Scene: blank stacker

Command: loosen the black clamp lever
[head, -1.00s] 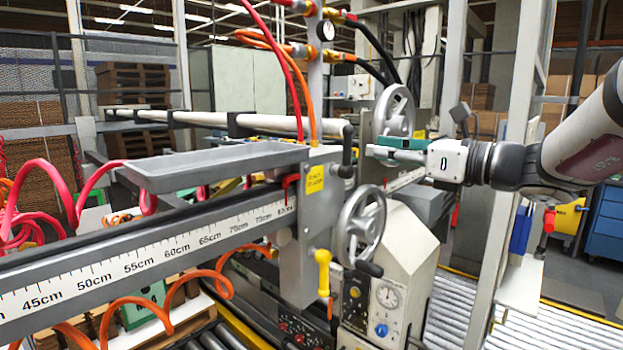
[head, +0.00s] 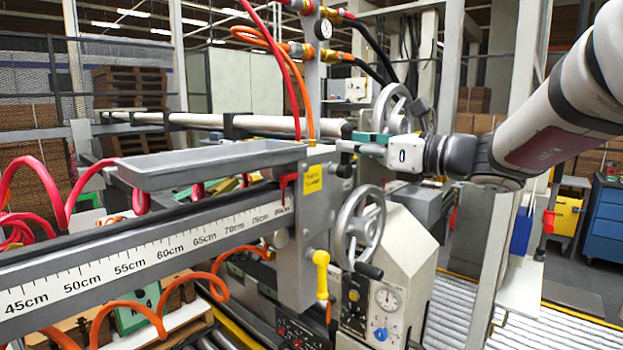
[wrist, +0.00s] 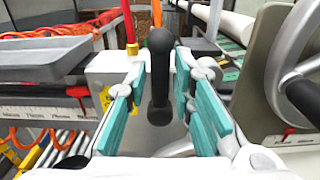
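The black clamp lever (wrist: 159,70) stands upright in the middle of the wrist view, with a round knob on top and a narrower stem below. My gripper (wrist: 161,85) is open, with one teal-padded finger on each side of the lever. Gaps show between the lever and both pads, and nothing is held. In the head view my gripper (head: 354,146) reaches in from the right at the top of the grey clamp block and partly covers the lever (head: 345,170).
A grey handwheel (head: 360,228) with a black handle sits just below and right of the lever. A grey tray (head: 215,163) lies left of it, above the centimetre scale (head: 150,256). Red and orange hoses (head: 292,75) hang close behind. A yellow-handled lever (head: 321,272) is below.

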